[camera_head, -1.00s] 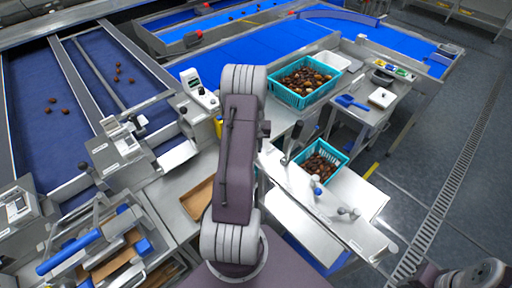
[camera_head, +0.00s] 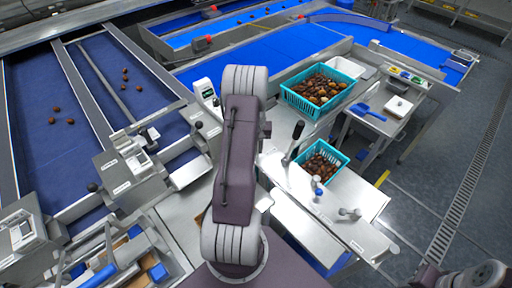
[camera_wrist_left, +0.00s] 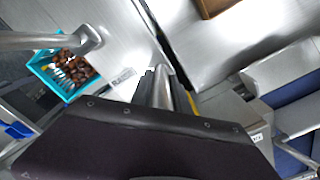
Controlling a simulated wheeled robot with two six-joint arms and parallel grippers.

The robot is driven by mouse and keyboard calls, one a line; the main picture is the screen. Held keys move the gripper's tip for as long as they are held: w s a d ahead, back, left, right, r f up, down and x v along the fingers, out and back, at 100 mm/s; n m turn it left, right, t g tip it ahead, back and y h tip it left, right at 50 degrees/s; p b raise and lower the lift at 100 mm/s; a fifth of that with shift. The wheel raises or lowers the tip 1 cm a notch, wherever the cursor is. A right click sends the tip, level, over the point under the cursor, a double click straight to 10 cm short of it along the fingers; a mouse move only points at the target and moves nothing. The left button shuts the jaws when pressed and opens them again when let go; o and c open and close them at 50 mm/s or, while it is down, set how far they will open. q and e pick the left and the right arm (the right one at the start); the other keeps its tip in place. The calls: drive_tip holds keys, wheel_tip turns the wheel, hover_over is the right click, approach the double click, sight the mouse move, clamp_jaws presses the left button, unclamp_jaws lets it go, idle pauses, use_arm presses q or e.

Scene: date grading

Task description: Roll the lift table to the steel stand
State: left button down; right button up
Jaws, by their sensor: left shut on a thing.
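The lift table (camera_head: 369,198) has a bright steel top, blue parts below and small levers at its near edge. A small teal basket of dates (camera_head: 321,162) stands on it. My left gripper (camera_wrist_left: 167,82) is shut on a metal bar in the left wrist view, seemingly the table's handle; the dark wrist housing hides much of the grip. In the head view my left arm hides this gripper. Beyond the lift table is a steel stand (camera_head: 281,128) bearing a larger teal crate of dates (camera_head: 318,91). My right gripper is out of view.
Right of the larger crate, a steel side table holds a blue scoop (camera_head: 368,112) and white box (camera_head: 398,105). Blue conveyors (camera_head: 265,55) run behind. Steel machines (camera_head: 130,172) stand at left. Open grey floor with a drain grate (camera_head: 470,190) lies at right.

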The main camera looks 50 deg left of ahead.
use_arm(q)
drive_tip(key=shift+s, duration=0.15)
drive_tip(key=c, duration=1.3)
unclamp_jaws()
drive_tip(key=shift+a, duration=0.1)
drive_tip(key=shift+o, duration=0.2)
drive_tip(key=shift+a, duration=0.15)
drive_tip(key=shift+r, duration=0.3)
wheel_tip(320, 180, up, 8)
drive_tip(key=shift+s+r+b, duration=0.1)
drive_tip(key=shift+r+b, duration=0.15)
drive_tip(key=shift+b, duration=0.4)
